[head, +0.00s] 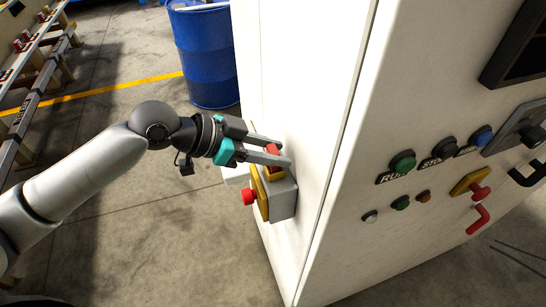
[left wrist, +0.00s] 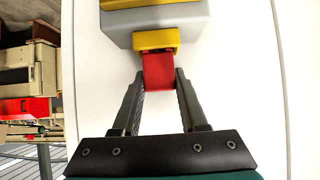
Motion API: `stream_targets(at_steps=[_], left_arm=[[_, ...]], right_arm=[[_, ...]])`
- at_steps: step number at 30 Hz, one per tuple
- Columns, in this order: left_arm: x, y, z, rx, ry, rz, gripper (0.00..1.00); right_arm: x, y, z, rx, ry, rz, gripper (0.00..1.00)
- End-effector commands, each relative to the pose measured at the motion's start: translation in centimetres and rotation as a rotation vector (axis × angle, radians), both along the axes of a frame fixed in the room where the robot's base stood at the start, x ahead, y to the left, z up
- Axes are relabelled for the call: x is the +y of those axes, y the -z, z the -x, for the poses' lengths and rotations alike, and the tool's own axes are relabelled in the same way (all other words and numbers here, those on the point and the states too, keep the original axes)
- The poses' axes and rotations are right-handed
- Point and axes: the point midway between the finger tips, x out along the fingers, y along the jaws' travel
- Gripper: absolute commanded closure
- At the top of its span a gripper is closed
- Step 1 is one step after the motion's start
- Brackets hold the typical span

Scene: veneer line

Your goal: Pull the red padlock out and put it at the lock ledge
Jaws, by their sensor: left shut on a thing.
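The red padlock (left wrist: 159,72) sits between the two fingers of my left gripper (left wrist: 160,85) in the left wrist view. The gripper is shut on it. The padlock's far end meets a yellow piece (left wrist: 157,40) on a grey box (left wrist: 120,22); whether it is still inside that piece cannot be told. In the head view my left gripper (head: 275,152) reaches the cabinet's left side, and the padlock (head: 272,155) shows partly between the fingers. My right gripper is not in view. I cannot identify the lock ledge for sure.
The grey box (head: 284,198) with a red button (head: 249,197) juts from the white cabinet (head: 300,70). The cabinet front carries several buttons and a red handle (head: 478,219). A blue drum (head: 207,60) stands behind.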

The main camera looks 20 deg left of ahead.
Motion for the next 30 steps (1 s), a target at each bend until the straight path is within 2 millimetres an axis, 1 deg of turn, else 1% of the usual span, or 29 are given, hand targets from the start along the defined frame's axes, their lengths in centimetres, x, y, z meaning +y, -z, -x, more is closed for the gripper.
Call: stream_targets(at_steps=[1, 3, 17, 20, 23, 27, 30], left_arm=[[0.0, 0.0, 0.0, 0.001, 0.0, -0.001, 0.92], [0.0, 0.0, 0.0, 0.001, 0.0, -0.001, 1.0], [0.0, -0.2, 0.0, -0.002, 0.0, 0.0, 1.0], [0.0, -0.8, -0.1, -0.004, 0.0, 0.0, 1.0], [0.0, -1.9, -0.1, -0.006, 0.001, 0.0, 1.0], [0.0, -3.9, -0.1, -0.009, 0.002, -0.002, 1.0], [1.2, -3.2, 0.7, 0.003, -0.004, -0.004, 1.0]], right_arm=[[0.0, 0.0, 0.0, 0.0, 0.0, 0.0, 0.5], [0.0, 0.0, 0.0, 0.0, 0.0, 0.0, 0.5], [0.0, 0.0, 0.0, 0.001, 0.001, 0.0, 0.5], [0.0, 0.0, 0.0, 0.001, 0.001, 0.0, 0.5], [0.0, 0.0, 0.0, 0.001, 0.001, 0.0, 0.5], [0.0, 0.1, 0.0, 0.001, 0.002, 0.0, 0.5], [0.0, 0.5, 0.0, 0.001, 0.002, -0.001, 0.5]])
